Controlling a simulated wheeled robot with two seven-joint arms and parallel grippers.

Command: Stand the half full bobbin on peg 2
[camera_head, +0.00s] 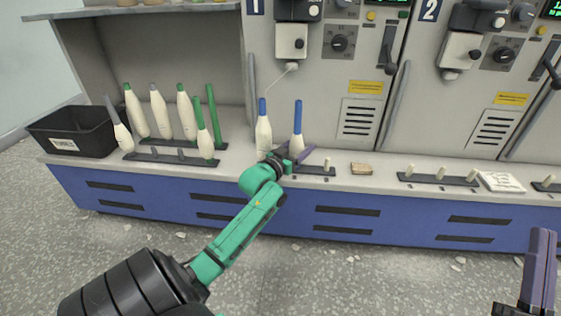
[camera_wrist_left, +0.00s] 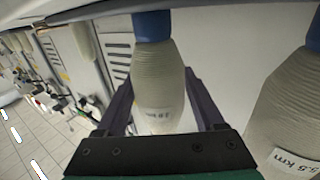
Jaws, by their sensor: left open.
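Two bobbins with blue tube tops stand on the machine ledge, a left one (camera_head: 263,134) and a slimmer right one (camera_head: 297,145). My left gripper (camera_head: 296,154) is open at the right bobbin, with its fingers on either side of it. In the left wrist view this bobbin (camera_wrist_left: 160,75) is between the fingers; contact cannot be told. A dark peg rail (camera_head: 318,170) is partly hidden behind the gripper. My right gripper (camera_head: 540,265) is low at the right, its opening unclear.
Several green-topped and grey-topped bobbins (camera_head: 160,115) stand at the left beside a black bin (camera_head: 75,130). A rail with bare pegs (camera_head: 438,179) lies right of a tan block (camera_head: 362,168). A white pad (camera_head: 502,182) lies beyond. Panels marked 1 and 2 rise behind.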

